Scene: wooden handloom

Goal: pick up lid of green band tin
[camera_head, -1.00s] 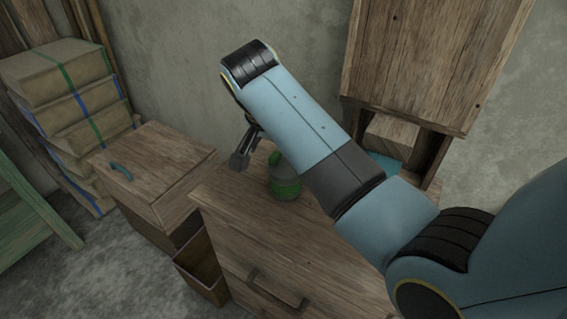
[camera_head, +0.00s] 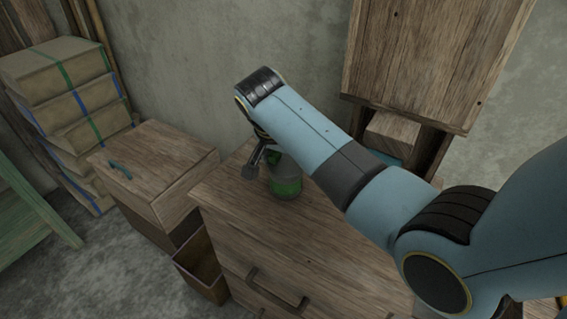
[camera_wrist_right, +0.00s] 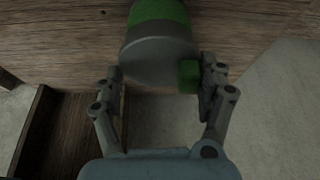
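The green band tin (camera_head: 287,188) stands upright on the wooden cabinet top, partly covered by my right arm in the head view. It also shows in the right wrist view, with its green band (camera_wrist_right: 158,12) at the top edge and its grey end, seemingly the lid (camera_wrist_right: 158,60), facing the camera. A small green block (camera_wrist_right: 189,76) shows at the lid's right edge, close to the right finger; I cannot tell if they touch. My right gripper (camera_head: 260,166) is open at the tin's upper left side; in the wrist view its fingers flank the lid. My left gripper is out of view.
The cabinet top (camera_head: 330,245) is clear in front of the tin. A lower wooden chest (camera_head: 160,160) with a blue handle stands left. An open drawer (camera_head: 200,262) sticks out below. A wooden cupboard (camera_head: 435,60) hangs behind my arm. Strapped bundles (camera_head: 65,90) are stacked far left.

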